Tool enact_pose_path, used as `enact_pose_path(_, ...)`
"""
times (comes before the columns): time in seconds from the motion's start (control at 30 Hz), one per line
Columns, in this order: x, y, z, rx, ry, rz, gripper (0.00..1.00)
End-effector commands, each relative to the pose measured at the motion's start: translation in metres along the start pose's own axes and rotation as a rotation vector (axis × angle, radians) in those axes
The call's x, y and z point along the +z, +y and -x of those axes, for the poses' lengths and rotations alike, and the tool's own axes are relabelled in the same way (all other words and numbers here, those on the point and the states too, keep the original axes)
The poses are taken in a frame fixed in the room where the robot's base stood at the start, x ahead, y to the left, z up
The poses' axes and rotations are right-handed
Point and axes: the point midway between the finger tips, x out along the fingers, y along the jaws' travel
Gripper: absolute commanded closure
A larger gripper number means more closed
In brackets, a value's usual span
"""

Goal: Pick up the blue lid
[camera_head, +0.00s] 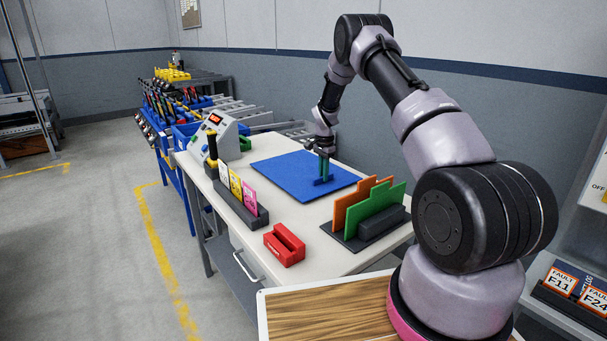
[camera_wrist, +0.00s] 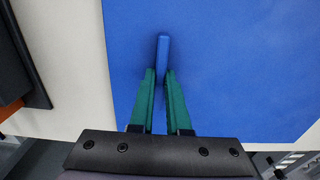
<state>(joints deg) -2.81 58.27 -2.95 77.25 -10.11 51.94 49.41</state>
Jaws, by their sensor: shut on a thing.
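My gripper (camera_head: 323,171) has its green fingers pointing down over the blue sheet on the bench. In the wrist view, my gripper (camera_wrist: 160,75) is shut on a narrow, upright blue piece, which I take for the blue lid (camera_wrist: 163,48). The lid (camera_head: 322,182) also shows in the head view as a small blue shape at the fingertips. It is nearly the same blue as the sheet under it. I cannot tell whether it touches the sheet or is joined to it. The fingers hide part of it.
The flat blue sheet (camera_head: 285,174) lies on the pale bench. A dark rack with orange and green plates (camera_head: 357,219) stands at the front right. A red block (camera_head: 284,246), a card holder (camera_head: 238,203) and a control box (camera_head: 214,136) stand to the left.

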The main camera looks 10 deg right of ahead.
Motion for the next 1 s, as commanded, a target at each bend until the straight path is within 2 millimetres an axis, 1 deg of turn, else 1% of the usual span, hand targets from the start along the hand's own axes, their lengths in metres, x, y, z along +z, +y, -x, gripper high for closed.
enact_pose_path(0.47, 0.000, -0.001, 0.001, -0.002, 0.001, 0.000, 1.00)
enact_pose_path(0.57, 0.000, -0.001, 0.004, -0.002, 0.001, 0.000, 1.00)
enact_pose_path(0.67, -0.001, -0.001, 0.015, -0.003, 0.002, -0.001, 1.00)
enact_pose_path(0.9, -0.001, -0.002, 0.062, -0.005, 0.003, 0.000, 1.00)
enact_pose_path(1.0, 0.000, -0.001, 0.079, -0.004, 0.003, 0.001, 1.00)
